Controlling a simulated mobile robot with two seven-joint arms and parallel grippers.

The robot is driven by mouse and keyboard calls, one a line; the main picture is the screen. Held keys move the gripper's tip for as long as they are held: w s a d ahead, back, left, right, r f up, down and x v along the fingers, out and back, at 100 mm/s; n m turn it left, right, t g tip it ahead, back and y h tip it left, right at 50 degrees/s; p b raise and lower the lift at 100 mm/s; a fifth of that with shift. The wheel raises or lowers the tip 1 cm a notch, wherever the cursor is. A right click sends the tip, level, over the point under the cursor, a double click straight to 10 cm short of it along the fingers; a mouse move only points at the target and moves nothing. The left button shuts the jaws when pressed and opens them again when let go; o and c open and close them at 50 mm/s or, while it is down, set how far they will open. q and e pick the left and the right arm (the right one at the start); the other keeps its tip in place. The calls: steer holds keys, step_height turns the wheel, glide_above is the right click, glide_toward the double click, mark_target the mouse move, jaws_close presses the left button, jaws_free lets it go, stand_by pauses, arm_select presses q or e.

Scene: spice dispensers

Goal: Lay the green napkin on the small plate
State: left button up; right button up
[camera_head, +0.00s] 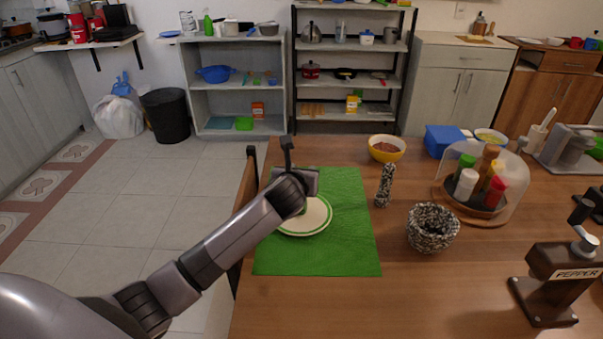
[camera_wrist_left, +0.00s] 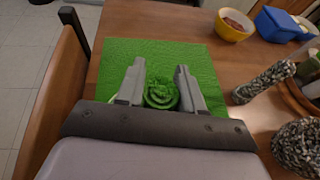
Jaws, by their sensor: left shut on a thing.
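The small plate (camera_head: 318,216), white with a green rim, lies on the green placemat (camera_head: 345,250). My left gripper (camera_head: 302,198) is above the plate in the head view and hides its upper left part. In the left wrist view, the gripper (camera_wrist_left: 160,88) has its fingers on either side of a crumpled green bundle, the green napkin (camera_wrist_left: 160,86), and is shut on it. A little green shows under the gripper in the head view. Whether the napkin touches the plate I cannot tell. My right gripper is not in view.
Right of the placemat stand a speckled grinder (camera_head: 385,186), a speckled bowl (camera_head: 432,228) and a clear-covered spice rack (camera_head: 482,187). A yellow bowl (camera_head: 386,148) is behind. A pepper dispenser (camera_head: 553,280) stands at front right. A wooden chair (camera_wrist_left: 55,90) is at the table's left edge.

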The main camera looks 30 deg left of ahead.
arm_select(q)
steer(key=o, duration=1)
steer(key=shift+s+d+r, duration=0.1)
steer(key=shift+s+r, duration=0.15)
steer(key=shift+s, duration=0.05)
steer(key=p+v, duration=0.1)
steer(key=v, duration=1)
steer(key=shift+s+p, duration=0.15)
steer(key=shift+p, duration=0.2)
